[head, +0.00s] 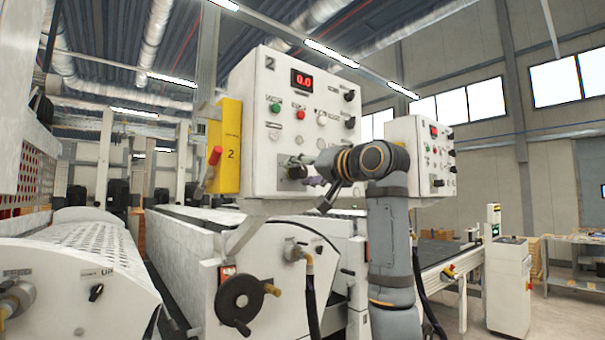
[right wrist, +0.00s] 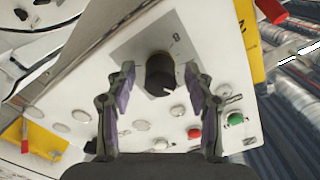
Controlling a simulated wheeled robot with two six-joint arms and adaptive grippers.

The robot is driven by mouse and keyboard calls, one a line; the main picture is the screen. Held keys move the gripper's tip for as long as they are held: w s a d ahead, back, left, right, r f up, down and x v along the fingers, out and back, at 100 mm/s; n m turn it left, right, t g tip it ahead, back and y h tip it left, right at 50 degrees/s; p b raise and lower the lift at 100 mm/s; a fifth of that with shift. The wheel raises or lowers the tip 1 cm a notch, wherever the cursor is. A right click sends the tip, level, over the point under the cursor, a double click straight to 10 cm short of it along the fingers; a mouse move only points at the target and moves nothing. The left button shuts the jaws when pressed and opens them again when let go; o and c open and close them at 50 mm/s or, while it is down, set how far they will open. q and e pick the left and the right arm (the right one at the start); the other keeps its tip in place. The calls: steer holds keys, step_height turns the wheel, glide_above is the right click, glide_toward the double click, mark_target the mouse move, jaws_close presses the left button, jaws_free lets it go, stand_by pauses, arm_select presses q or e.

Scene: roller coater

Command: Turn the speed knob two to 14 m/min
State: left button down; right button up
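The white control box marked 2 (head: 262,110) carries a red display (head: 302,80) reading 0.0. The speed knob (head: 297,172), dark and round, sits low on its front panel, partly hidden by my right gripper (head: 308,172). In the right wrist view, the black knob (right wrist: 160,75) with a white pointer mark stands between the fingertips of my open right gripper (right wrist: 160,75). Gaps show on both sides of the knob, so the fingers do not visibly touch it. A grey dial plate with a number lies behind it. My left gripper is not in view.
A yellow box (head: 228,145) with a red handle (head: 215,156) is at the panel's left. A green button (head: 275,107), a red button (head: 300,115) and other knobs sit above the speed knob. A second control box (head: 425,150) stands behind my right arm. A handwheel (head: 240,303) is below.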

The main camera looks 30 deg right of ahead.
steer(key=s, duration=1.2)
steer(key=shift+d, duration=0.45)
